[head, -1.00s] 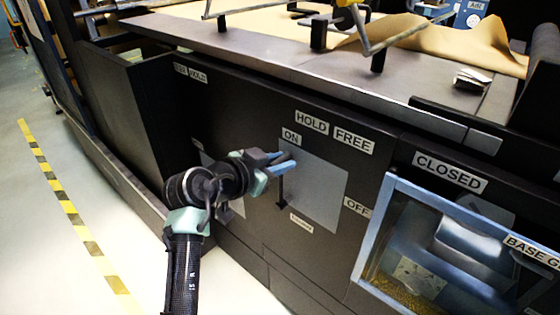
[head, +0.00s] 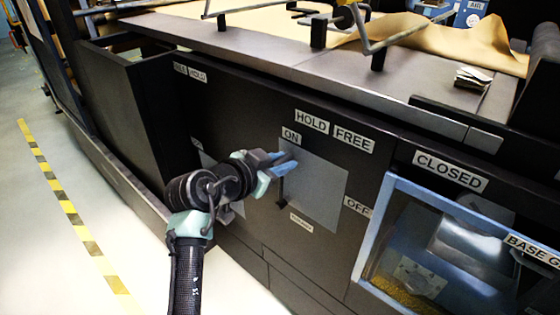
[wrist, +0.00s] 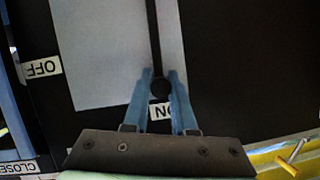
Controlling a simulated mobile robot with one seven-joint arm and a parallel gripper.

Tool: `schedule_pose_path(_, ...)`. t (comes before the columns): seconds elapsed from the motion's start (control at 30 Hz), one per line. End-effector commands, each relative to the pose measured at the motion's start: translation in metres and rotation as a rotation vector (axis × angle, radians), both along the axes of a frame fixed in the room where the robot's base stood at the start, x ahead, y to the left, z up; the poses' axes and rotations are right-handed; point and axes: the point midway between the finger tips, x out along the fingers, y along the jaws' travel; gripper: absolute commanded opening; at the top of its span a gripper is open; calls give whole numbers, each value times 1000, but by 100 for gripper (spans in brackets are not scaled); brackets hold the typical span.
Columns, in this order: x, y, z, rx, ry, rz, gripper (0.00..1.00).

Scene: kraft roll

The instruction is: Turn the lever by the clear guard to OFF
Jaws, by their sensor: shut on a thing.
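The lever (head: 282,190) is a dark bar at the left edge of a grey plate (head: 325,190) on the black machine front. An ON label (head: 291,138) is just above its upper end, and an OFF label (head: 356,207) is at the plate's right edge. My gripper (head: 287,161) is at the ON side, its blue fingers covering the lever's upper end. In the wrist view, which is upside down, my gripper (wrist: 160,75) has one finger on each side of the lever's round dark end (wrist: 160,88). The ON label there is partly hidden by the fingers.
To the right is a blue-framed clear guard (head: 376,222) below a CLOSED label (head: 450,171). HOLD and FREE labels (head: 333,130) are above the plate. The metal table edge (head: 300,75) overhangs above. Open floor (head: 45,210) with striped tape is at left.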

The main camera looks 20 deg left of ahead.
Motion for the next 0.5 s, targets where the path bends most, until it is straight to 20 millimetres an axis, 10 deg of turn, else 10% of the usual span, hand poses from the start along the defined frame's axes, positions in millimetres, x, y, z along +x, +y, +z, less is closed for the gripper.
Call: schedule_pose_path(0.5,-18,-49,-20,367,-131,-4,0)
